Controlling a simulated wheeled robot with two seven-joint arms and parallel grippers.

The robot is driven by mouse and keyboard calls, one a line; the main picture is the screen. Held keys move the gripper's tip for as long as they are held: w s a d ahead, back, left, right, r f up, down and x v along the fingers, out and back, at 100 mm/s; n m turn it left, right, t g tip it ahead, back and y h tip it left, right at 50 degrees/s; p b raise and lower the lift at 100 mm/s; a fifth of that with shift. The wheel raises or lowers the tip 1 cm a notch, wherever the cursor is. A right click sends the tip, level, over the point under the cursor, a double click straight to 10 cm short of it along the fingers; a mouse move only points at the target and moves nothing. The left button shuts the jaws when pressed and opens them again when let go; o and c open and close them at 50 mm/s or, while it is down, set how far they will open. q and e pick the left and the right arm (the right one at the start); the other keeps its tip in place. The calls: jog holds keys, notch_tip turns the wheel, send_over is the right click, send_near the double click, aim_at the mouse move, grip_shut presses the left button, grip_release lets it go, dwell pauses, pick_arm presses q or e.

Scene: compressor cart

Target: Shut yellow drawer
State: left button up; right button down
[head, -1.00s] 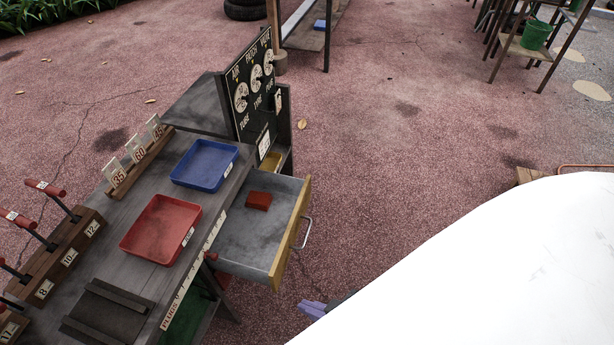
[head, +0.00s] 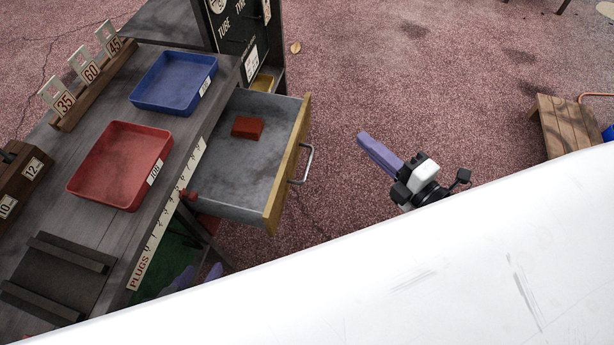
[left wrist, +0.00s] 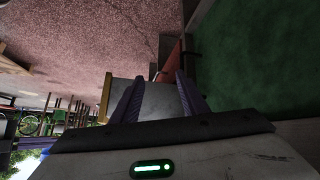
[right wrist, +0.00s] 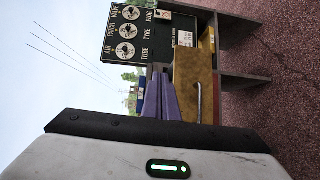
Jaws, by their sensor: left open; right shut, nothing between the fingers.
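The yellow-fronted drawer (head: 289,168) is pulled out from the right side of the cart, with its grey inside showing and a red block (head: 247,127) in it. Its metal handle (head: 308,164) faces right. My right gripper (head: 363,139) is shut and empty, to the right of the handle and apart from it. The right wrist view shows the yellow front (right wrist: 194,70) just right of its closed fingers (right wrist: 160,75). My left gripper (head: 200,272) is open, low beside the cart below the drawer, mostly hidden by my white body. In the left wrist view a grey panel with a yellow edge (left wrist: 105,98) lies beyond its fingers (left wrist: 155,82).
A red tray (head: 120,165) and a blue tray (head: 172,84) sit on the cart top (head: 120,225). A dark gauge board (head: 238,40) stands at the back. A wooden stool (head: 568,125) is at far right. The ground right of the drawer is clear.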

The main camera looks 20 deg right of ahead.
notch_tip(320, 180, down, 3)
jog(key=n+y+b, duration=0.5)
jog(key=n+b, duration=0.1)
jog(key=n, duration=0.5)
pick_arm(q)
jog(key=d+f+m+g+h+b, duration=0.1)
jog(key=d+f+b, duration=0.2)
jog(key=f+b, duration=0.4)
notch_tip(320, 180, down, 4)
jog(key=shift+w+d+r, duration=0.15)
jog(key=shift+w, duration=0.1)
pick_arm(e)
jog(key=n+g+y, duration=0.5)
jog(key=n+g, duration=0.1)
jog(key=n, duration=0.9)
send_near(290, 156)
jog(key=x, duration=0.6)
jog(key=shift+w+a, duration=0.15)
jog(key=shift+w, duration=0.05)
pick_arm(q)
jog(key=shift+w+r, duration=0.1)
jog(key=shift+w, duration=0.05)
